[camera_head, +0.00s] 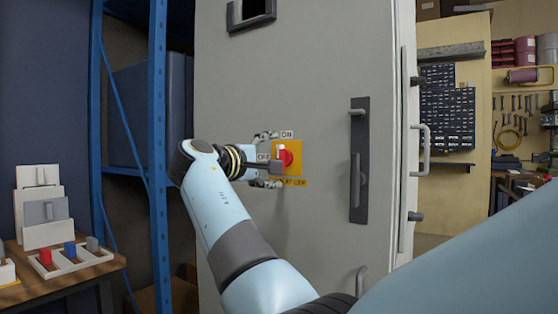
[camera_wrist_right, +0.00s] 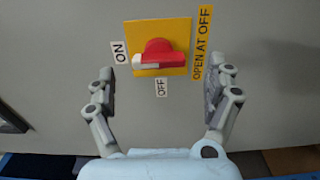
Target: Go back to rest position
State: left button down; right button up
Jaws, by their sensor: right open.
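A red rotary switch (camera_head: 287,158) sits on a yellow plate on the front of a grey cabinet (camera_head: 320,60). It also shows in the right wrist view (camera_wrist_right: 158,46), where the white tip of its handle lies on the side of the ON label. An OFF label and an OPEN AT OFF label are beside the plate. My right gripper (camera_head: 271,160) is open in front of the switch, its fingers apart on either side. In the right wrist view the open fingers (camera_wrist_right: 166,78) hold nothing between them. My left gripper is not in view.
The cabinet has a dark vertical handle plate (camera_head: 359,190) right of the switch. A blue shelf rack (camera_head: 157,120) stands to the left. A wooden table (camera_head: 60,285) at lower left bears a white tray (camera_head: 98,260) with coloured blocks. Tools hang on the back wall at right.

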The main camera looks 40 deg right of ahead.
jog(key=shift+v, duration=1.2)
jog(key=shift+f, duration=0.15)
